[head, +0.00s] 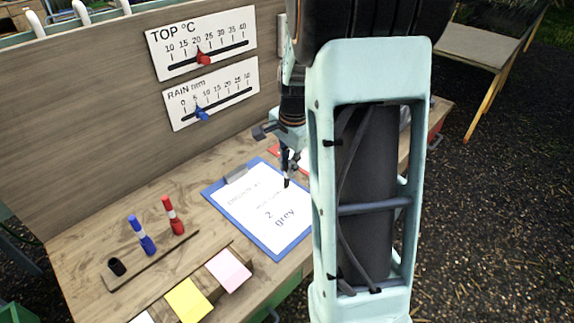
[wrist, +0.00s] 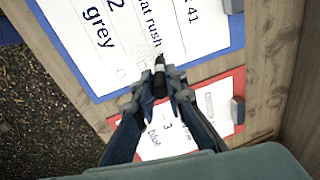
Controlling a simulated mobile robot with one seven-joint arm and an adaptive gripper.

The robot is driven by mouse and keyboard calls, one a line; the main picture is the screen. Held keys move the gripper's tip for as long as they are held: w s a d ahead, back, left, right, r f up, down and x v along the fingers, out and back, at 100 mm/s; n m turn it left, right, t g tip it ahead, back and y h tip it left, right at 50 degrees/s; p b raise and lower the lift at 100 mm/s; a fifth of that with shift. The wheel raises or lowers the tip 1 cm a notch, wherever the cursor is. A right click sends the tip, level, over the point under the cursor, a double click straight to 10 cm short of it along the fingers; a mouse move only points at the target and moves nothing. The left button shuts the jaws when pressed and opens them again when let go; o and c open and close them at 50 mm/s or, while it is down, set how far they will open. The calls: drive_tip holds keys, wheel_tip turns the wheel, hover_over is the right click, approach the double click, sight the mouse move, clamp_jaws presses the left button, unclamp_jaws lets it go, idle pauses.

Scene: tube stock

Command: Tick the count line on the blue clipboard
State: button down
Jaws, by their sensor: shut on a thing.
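The blue clipboard (head: 238,227) lies on the wooden bench with a white sheet reading "2" and "grey". In the wrist view its blue edge (wrist: 237,32) and sheet show, with small boxes printed beside the text. My gripper (head: 289,160) is above the sheet's right part, partly behind my arm. In the wrist view my gripper (wrist: 160,92) is shut on a black and white marker (wrist: 160,74), its dark tip pointing at the sheet near the printed line. I cannot tell whether the tip touches the paper. No tick mark is discernible.
A red clipboard (wrist: 239,84) lies beside the blue one. A rack (head: 150,262) holds a blue marker (head: 141,236), a red marker (head: 173,215) and a short black piece (head: 117,267). Yellow (head: 188,300) and pink (head: 229,270) notes lie in front. Gauge boards hang on the back panel.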

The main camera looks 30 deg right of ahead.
drive_tip(key=shift+w+d, duration=0.15)
drive_tip(key=shift+w, duration=0.45)
idle(0.6)
drive_tip(key=shift+r, duration=0.1)
idle(0.4)
drive_tip(key=shift+w+p+v, duration=0.15)
drive_tip(key=shift+p+v, duration=0.55)
drive_tip(key=shift+w+p+v, duration=0.15)
drive_tip(key=shift+p+v, duration=0.55)
drive_tip(key=shift+r, duration=0.1)
drive_tip(key=shift+s+d+f, duration=0.1)
drive_tip(key=shift+s+f, duration=0.2)
drive_tip(key=shift+s, duration=0.5)
drive_tip(key=shift+s+d+f, duration=0.1)
drive_tip(key=shift+s+f, duration=0.2)
drive_tip(key=shift+s, duration=0.45)
drive_tip(key=shift+s+d+f, duration=0.1)
drive_tip(key=shift+s+f, duration=0.2)
drive_tip(key=shift+s, duration=0.5)
drive_tip(key=shift+f, duration=0.65)
